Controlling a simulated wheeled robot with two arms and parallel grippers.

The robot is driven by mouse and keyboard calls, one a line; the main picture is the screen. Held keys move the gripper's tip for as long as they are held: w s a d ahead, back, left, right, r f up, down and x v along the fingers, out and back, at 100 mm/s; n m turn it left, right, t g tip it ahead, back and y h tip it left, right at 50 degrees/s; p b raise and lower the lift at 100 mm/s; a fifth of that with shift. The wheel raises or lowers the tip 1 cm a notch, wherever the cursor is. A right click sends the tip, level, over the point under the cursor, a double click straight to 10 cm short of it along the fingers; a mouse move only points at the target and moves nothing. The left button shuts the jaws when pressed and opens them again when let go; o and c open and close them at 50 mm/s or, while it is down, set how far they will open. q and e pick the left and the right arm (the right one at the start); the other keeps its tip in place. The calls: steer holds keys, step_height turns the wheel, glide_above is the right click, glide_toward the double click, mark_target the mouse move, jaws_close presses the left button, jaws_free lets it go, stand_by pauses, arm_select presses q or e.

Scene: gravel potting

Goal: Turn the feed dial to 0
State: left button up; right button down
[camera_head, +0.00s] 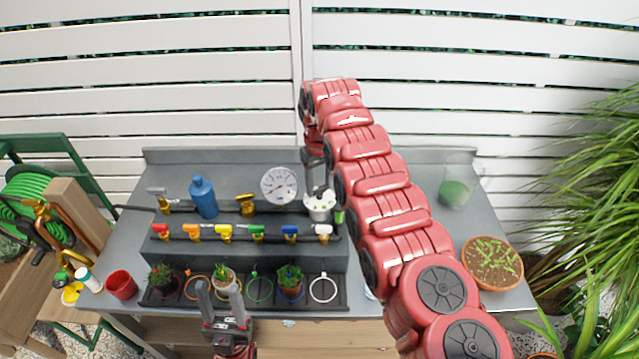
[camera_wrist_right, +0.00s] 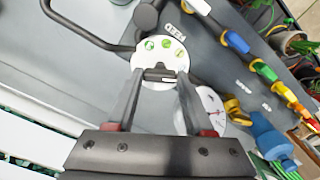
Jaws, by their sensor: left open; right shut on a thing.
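The feed dial (camera_head: 320,206) is a white disc at the right end of the grey riser, partly hidden by my right gripper in the head view. In the wrist view the dial (camera_wrist_right: 150,46) shows green pictures, a dark knob bar (camera_wrist_right: 160,74) and a small label above. My right gripper (camera_wrist_right: 160,82) has its fingers on either side of the knob bar and is shut on it. Which mark the knob points at is too small to tell. My left gripper (camera_head: 219,296) is open and empty at the front of the tray.
A round gauge (camera_head: 280,186) stands left of the dial, with a blue bottle (camera_head: 203,198) further left. Several coloured valves (camera_head: 257,233) line the riser. Potted plants (camera_head: 290,282) stand in a black tray. A glass jar (camera_head: 456,190) and planted bowl (camera_head: 492,264) are right.

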mark_target(320, 188)
steer(key=shift+c, duration=1.4)
jaws_free()
steer(key=shift+r, duration=0.1)
steer(key=shift+r+p, duration=0.45)
steer(key=shift+r, duration=0.15)
step_height(320, 188, up, 16)
steer(key=p, duration=1.4)
